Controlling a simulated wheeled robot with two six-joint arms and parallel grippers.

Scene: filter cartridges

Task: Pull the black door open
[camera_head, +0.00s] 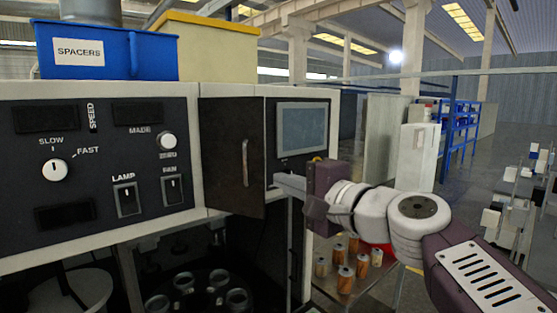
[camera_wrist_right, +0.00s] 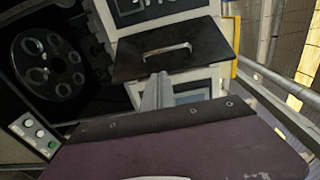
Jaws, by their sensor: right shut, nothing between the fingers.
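The black door (camera_head: 226,150) is in the front of the machine, with an upright metal handle (camera_head: 245,163) near its right edge. Its lower edge slants down to the right against the panel line, so it looks partly swung out, its free edge at the right. My right gripper (camera_head: 284,182) is shut and empty, just right of the door's free edge and below the screen. In the right wrist view, the shut fingers (camera_wrist_right: 158,90) point toward the door (camera_wrist_right: 190,62) and its handle (camera_wrist_right: 167,49), apart from the handle. Whether they touch the door's edge I cannot tell. My left gripper is not in view.
A screen (camera_head: 302,128) is right of the door; a control panel (camera_head: 90,160) with knob and switches is left. A blue spacers bin (camera_head: 105,55) and a yellow-rimmed box (camera_head: 215,50) stand on top. Several orange cartridges (camera_head: 345,280) stand on a table below my right arm.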

